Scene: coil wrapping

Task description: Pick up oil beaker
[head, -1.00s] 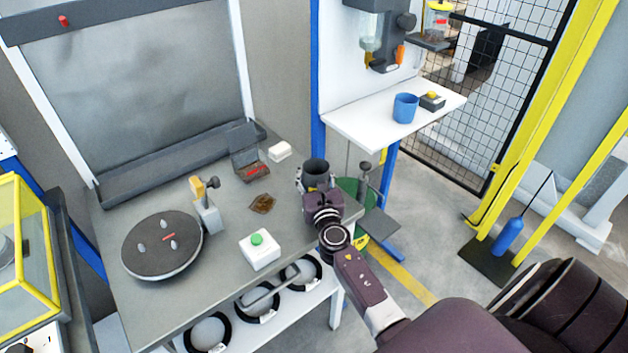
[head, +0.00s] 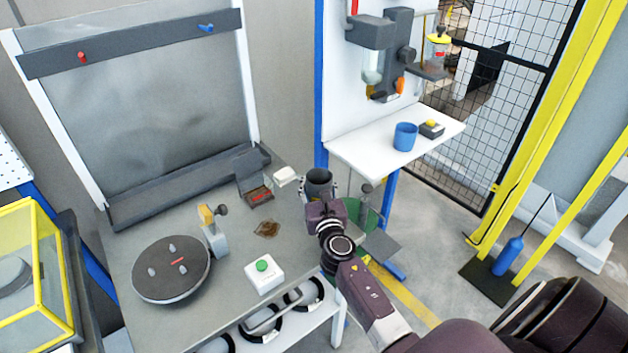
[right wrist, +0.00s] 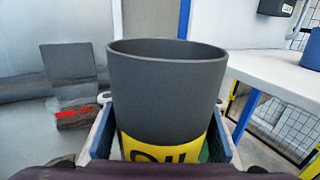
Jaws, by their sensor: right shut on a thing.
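The oil beaker (head: 318,183) is a dark grey open-topped cup at the far right corner of the grey worktable. In the right wrist view the oil beaker (right wrist: 165,90) stands upright, with a yellow label whose black letters are partly cut off. My right gripper (head: 318,194) is shut on it, with one finger on each side of the beaker in the right wrist view (right wrist: 162,140). The beaker seems raised a little above the table; its base is hidden by the gripper. My left gripper is not in view.
The worktable (head: 200,325) holds a dark round plate (head: 171,270), a white box with a green button (head: 264,275), a brown patch (head: 267,229) and a small white block (head: 287,176). A white shelf (head: 370,150) with a blue cup (head: 405,136) stands beyond the beaker.

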